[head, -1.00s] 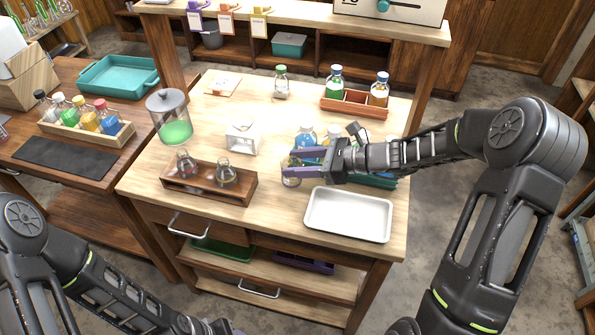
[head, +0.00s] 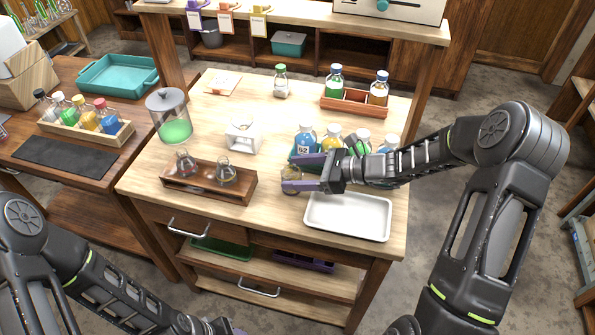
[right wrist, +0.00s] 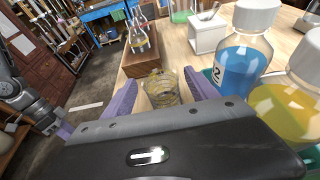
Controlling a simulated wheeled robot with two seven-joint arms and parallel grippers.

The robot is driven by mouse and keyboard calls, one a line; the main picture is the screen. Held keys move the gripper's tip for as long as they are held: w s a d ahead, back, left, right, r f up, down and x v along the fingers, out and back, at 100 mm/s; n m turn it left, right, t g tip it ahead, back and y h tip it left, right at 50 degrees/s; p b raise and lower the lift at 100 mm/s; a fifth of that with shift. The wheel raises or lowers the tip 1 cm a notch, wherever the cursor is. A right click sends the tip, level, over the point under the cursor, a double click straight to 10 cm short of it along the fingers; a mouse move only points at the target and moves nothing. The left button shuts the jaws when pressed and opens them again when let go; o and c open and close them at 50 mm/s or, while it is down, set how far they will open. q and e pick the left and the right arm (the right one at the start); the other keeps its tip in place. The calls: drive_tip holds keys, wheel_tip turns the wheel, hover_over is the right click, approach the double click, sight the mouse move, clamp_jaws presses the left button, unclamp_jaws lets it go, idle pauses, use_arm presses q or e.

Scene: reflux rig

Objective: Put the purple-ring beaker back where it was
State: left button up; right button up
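A small clear glass beaker (head: 291,174) with a yellowish tint stands on the table, left of the white tray. It also shows in the right wrist view (right wrist: 161,88); I cannot make out a purple ring on it. My right gripper (head: 292,172) is open, its purple fingers on either side of the beaker. In the right wrist view small gaps show between the fingers and the glass. My left gripper (head: 232,330) is mostly cut off at the bottom edge of the head view, so its state is unclear.
A wooden rack (head: 209,195) with two flasks stands left of the beaker. The white tray (head: 348,231) lies to the right. Bottles with blue (head: 305,143) and yellow (head: 331,138) liquid stand close behind my right gripper. A white stand (head: 242,146) is farther back.

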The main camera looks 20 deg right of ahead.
drive_tip(key=shift+r, duration=0.15)
drive_tip(key=b+v, duration=0.2)
drive_tip(key=v, duration=1)
drive_tip(key=shift+s, duration=0.1)
idle(0.4)
